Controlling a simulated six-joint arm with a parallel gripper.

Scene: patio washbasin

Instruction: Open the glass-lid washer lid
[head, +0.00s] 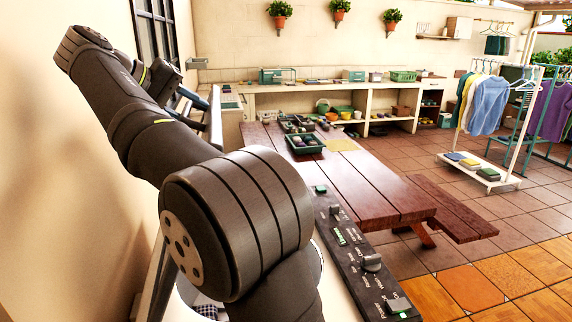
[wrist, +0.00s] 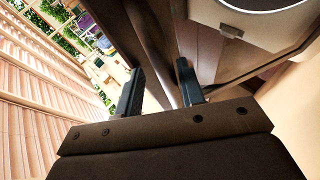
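The washer's dark control panel (head: 352,255), with a knob and small lit marks, shows at the lower middle of the head view. My arm hides most of the washer top and lid there. A checkered cloth (head: 206,311) shows in a small gap under my arm. In the wrist view, a pale panel with a round dark-rimmed part and a small dark tab (wrist: 230,30) is at the upper right; it looks like the lid, but its angle is unclear. My gripper (wrist: 160,84) has its two fingers apart, with nothing seen held. The tab is beyond the right finger, apart from it.
A wooden table (head: 385,195) with green trays (head: 305,143) stands beyond the washer, with a bench (head: 440,205) at its right. A clothes rack (head: 510,150) stands farther right. A plain wall (head: 60,200) runs close along the left of my arm.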

